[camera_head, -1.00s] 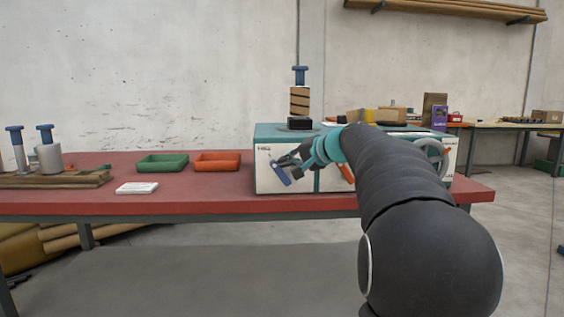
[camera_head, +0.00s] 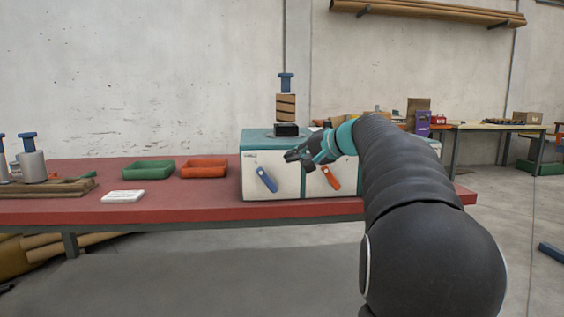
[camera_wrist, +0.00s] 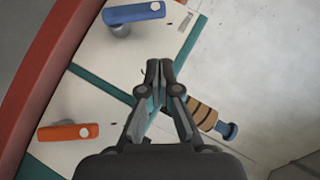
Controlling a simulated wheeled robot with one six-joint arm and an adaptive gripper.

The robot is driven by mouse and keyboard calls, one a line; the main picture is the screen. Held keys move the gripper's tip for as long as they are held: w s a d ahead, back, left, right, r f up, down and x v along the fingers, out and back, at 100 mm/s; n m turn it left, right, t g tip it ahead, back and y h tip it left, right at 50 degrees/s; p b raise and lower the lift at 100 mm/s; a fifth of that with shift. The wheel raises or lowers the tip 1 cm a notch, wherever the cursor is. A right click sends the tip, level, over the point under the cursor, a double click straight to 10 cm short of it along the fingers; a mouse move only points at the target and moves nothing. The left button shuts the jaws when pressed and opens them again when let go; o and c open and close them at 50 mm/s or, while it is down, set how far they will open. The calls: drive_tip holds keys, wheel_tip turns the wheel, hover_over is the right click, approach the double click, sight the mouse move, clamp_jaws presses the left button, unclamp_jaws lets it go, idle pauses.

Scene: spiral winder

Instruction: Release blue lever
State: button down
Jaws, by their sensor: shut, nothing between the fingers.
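The blue lever (camera_head: 266,179) is on the left part of the white front of the winder (camera_head: 290,186). It is tilted, upper end to the left. It also shows at the top of the wrist view (camera_wrist: 134,13). My gripper (camera_head: 288,156) is shut and empty, in front of the machine's upper front edge. It is above and right of the blue lever and apart from it. In the wrist view the fingertips (camera_wrist: 160,68) are together with nothing between them.
An orange lever (camera_head: 331,178) is right of the blue one, also in the wrist view (camera_wrist: 68,132). A wound spool with a blue top (camera_head: 286,100) stands on the machine. Green (camera_head: 149,171) and orange (camera_head: 204,168) trays and a white pad (camera_head: 123,196) lie left on the red table (camera_head: 200,211).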

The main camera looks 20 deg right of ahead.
drive_tip(key=v, duration=0.6)
drive_tip(key=shift+s+r, duration=0.2)
drive_tip(key=shift+s, duration=0.05)
drive_tip(key=shift+d, duration=0.15)
